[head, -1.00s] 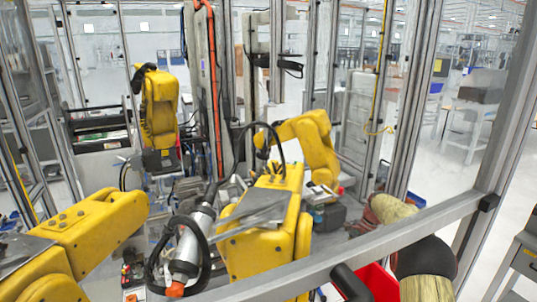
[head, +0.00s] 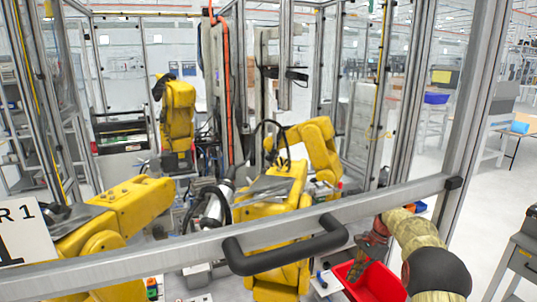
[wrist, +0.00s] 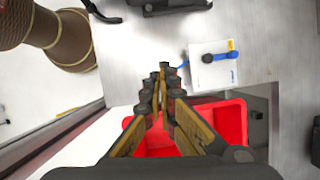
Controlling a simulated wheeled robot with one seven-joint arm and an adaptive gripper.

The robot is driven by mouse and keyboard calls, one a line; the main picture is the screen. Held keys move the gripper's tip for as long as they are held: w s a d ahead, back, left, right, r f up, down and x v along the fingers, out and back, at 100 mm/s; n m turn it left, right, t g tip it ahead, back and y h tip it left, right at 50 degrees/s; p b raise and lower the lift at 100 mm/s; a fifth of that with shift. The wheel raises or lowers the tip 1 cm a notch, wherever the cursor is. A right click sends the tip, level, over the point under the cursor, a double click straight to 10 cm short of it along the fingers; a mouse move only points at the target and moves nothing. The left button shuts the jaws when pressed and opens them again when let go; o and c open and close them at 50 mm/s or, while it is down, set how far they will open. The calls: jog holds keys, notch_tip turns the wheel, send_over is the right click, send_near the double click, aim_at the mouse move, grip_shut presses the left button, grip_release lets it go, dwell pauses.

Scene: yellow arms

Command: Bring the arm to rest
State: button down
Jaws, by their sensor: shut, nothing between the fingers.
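My gripper (head: 355,268) hangs at the end of my arm at the lower right of the head view, seen above or in front of a red bin. In the wrist view its two fingers (wrist: 162,80) meet at the tips. They are shut with nothing between them. My arm is bent, with pale, straw-coloured links and a dark joint.
The red bin (head: 380,284) also shows behind my fingers in the wrist view (wrist: 232,118). A metal rail with a black handle (head: 285,252) crosses the front. Several yellow robot arms (head: 178,115) stand beyond it. A white plate with a blue part (wrist: 212,65) lies on the bench.

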jog(key=s+f+n, duration=0.4)
jog(key=f, duration=0.1)
jog(key=s+a+r+n+t+h+b, duration=0.1)
jog(key=s+a+r+n+t+b, duration=0.1)
jog(key=s, duration=1.1)
jog(key=s+a+r+n+t+h+b, duration=0.1)
jog(key=s+a+r+n+t+b, duration=0.1)
jog(key=s+a+r+n, duration=0.3)
jog(key=s+a+r+n+t+h+b, duration=0.2)
jog(key=s+r, duration=0.8)
jog(key=s, duration=1.2)
jog(key=shift+a+n+b, duration=0.9)
jog(key=shift+a+b, duration=0.35)
jog(key=shift+a, duration=0.2)
jog(key=shift+r, duration=0.1)
